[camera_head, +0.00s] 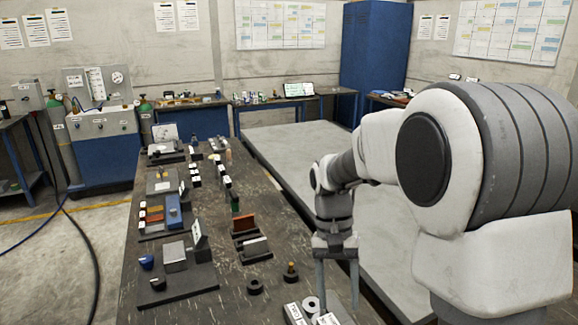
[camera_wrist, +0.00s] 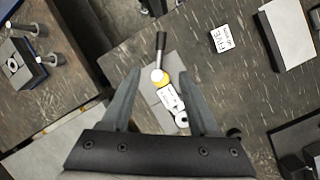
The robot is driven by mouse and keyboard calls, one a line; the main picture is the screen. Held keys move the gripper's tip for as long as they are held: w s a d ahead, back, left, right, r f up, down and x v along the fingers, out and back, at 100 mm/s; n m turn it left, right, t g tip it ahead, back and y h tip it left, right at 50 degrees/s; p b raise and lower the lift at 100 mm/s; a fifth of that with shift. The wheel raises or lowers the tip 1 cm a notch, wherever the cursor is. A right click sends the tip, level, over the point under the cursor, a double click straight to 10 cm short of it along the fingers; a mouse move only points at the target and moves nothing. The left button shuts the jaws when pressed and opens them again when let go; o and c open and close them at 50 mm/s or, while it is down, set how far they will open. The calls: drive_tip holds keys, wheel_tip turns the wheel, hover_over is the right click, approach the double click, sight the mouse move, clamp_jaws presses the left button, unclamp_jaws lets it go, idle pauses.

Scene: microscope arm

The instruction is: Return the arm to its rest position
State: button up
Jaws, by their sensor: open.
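My gripper (camera_head: 337,268) hangs pointing down over the right edge of the dark workbench (camera_head: 190,309) in the head view. Its fingers are apart with nothing held between them. In the wrist view my gripper (camera_wrist: 158,98) is open, its two grey fingers on either side of a small grey plate (camera_wrist: 150,96). On that plate are a black-handled lever with a white and yellow base (camera_wrist: 160,76) and a white label. The plate lies below the fingers, apart from them. My arm reaches in from the right of the head view.
Many small blocks, labels and holders stand along the bench, including a blue block (camera_head: 173,211) and a dark ring (camera_head: 255,286). A wide grey platform (camera_head: 290,150) lies beyond the bench, mostly bare. A blue cabinet (camera_head: 375,60) stands at the back wall.

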drive_tip(key=s+d+r+n+t, duration=0.2)
drive_tip(key=s+r+t, duration=0.7)
drive_tip(key=s, duration=0.5)
drive_tip(key=shift+d+r+n+t+y, duration=0.3)
drive_tip(key=shift+d+r+n+y, duration=0.1)
drive_tip(key=shift+d+r, duration=0.45)
